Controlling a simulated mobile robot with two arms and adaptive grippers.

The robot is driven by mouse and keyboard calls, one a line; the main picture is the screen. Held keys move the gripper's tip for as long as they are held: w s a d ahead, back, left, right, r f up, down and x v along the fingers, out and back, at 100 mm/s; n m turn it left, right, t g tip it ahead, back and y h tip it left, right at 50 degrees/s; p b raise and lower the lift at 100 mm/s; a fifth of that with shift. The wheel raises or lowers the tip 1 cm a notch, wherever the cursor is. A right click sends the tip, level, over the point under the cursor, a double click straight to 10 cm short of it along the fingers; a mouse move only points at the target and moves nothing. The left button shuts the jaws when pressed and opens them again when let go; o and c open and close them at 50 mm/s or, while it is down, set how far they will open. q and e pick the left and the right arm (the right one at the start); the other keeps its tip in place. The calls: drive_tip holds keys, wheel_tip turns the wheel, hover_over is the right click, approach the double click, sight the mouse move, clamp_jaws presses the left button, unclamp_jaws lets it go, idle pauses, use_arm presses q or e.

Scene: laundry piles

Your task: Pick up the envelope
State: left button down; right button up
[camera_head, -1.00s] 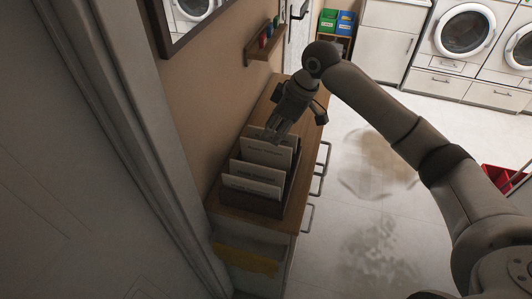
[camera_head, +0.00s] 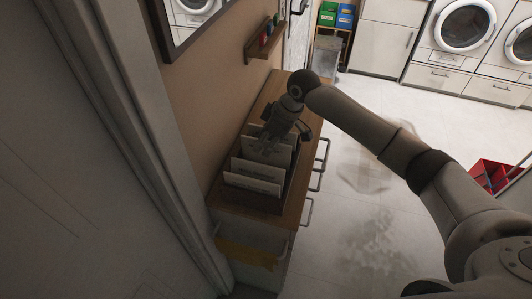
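Several white envelopes stand upright in a dark wooden holder (camera_head: 262,200) on top of the wooden cabinet (camera_head: 240,213). The front envelope (camera_head: 252,184) and the middle envelope (camera_head: 258,170) show clear faces with dark print too small to read. The rear envelope (camera_head: 280,155) is partly covered by my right gripper (camera_head: 264,147). The gripper points down at the rear envelope's top edge. Its fingers are dark and small here, and I cannot tell whether they are apart or touching the envelope. My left gripper is out of view.
The wall is close on the left of the cabinet, with a small shelf (camera_head: 262,45) and a framed mirror (camera_head: 185,30) above. Metal handles (camera_head: 316,180) stick out on the cabinet's right side. A red bin (camera_head: 490,175) stands on the floor at right. Washing machines (camera_head: 464,27) are at the back.

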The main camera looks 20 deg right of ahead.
drive_tip(key=shift+f, duration=0.1)
clamp_jaws()
idle(0.3)
drive_tip(key=shift+r, duration=0.25)
wheel_tip(320, 180, up, 10)
drive_tip(key=b, duration=0.2)
drive_tip(key=shift+f+b, duration=0.1)
drive_tip(key=shift+b, duration=0.3)
